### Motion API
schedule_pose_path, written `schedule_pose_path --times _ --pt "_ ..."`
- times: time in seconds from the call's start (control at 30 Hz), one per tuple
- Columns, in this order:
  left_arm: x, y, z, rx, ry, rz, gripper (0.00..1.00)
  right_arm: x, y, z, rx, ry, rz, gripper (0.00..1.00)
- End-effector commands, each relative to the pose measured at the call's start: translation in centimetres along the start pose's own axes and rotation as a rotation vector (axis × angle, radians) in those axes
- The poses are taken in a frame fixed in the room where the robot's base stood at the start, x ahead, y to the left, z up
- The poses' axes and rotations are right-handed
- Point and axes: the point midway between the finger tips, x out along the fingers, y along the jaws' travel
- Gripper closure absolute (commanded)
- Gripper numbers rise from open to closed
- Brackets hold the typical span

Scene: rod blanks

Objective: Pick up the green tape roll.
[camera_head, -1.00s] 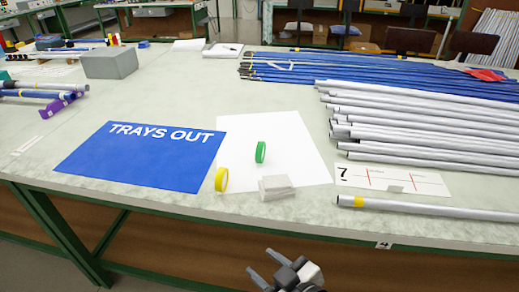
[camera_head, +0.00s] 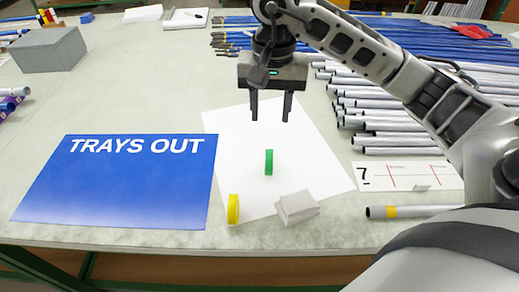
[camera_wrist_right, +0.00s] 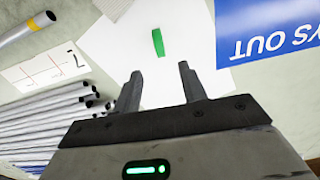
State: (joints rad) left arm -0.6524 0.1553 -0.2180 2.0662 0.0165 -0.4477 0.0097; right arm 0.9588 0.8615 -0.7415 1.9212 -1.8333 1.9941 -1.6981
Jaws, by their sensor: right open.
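The green tape roll (camera_head: 269,162) stands on edge on a white sheet of paper (camera_head: 325,172) on the table. It also shows in the right wrist view (camera_wrist_right: 158,42), beyond the fingertips. My right gripper (camera_head: 271,119) is open and empty, pointing down above the paper. In the head view its fingers appear just above and behind the roll, apart from it. In the right wrist view the gripper (camera_wrist_right: 157,72) has a clear gap between its fingers. My left gripper is not in view.
A yellow tape roll (camera_head: 233,209) and a pale block (camera_head: 297,207) stand near the paper's front edge. A blue "TRAYS OUT" sheet (camera_head: 120,185) lies left. Grey tubes (camera_head: 385,129) and a marked card (camera_head: 408,175) lie right. A grey box (camera_head: 48,50) stands back left.

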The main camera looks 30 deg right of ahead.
Motion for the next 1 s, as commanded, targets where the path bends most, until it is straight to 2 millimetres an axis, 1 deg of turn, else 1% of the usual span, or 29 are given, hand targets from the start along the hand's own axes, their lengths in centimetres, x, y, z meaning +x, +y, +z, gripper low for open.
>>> schedule_pose_path --times 0.07,0.17,0.4,0.5,0.6,0.77,0.9,1.0 --pt "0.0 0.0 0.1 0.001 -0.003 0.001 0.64 0.5 0.4 -0.3 -0.003 0.011 0.018 0.58" --pt "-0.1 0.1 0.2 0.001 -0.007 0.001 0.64 2.3 0.4 -0.2 -0.003 0.007 0.019 0.58" --pt "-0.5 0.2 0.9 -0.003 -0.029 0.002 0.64 7.5 0.4 -0.2 -0.003 0.004 0.015 0.58" --pt "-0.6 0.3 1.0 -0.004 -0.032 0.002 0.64 9.0 0.3 -0.3 -0.002 0.007 0.013 0.58" --pt "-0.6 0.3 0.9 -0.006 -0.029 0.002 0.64 10.0 0.3 -0.3 -0.004 0.008 0.012 0.58" --pt "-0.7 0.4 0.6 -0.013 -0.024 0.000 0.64 11.0 0.3 -0.3 -0.003 0.006 0.012 0.58" --pt "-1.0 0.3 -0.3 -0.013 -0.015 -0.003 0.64 12.9 0.2 -0.5 -0.002 0.002 0.012 0.58" --pt "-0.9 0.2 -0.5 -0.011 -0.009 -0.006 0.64 14.5 0.2 -0.6 -0.002 0.004 0.012 0.58"
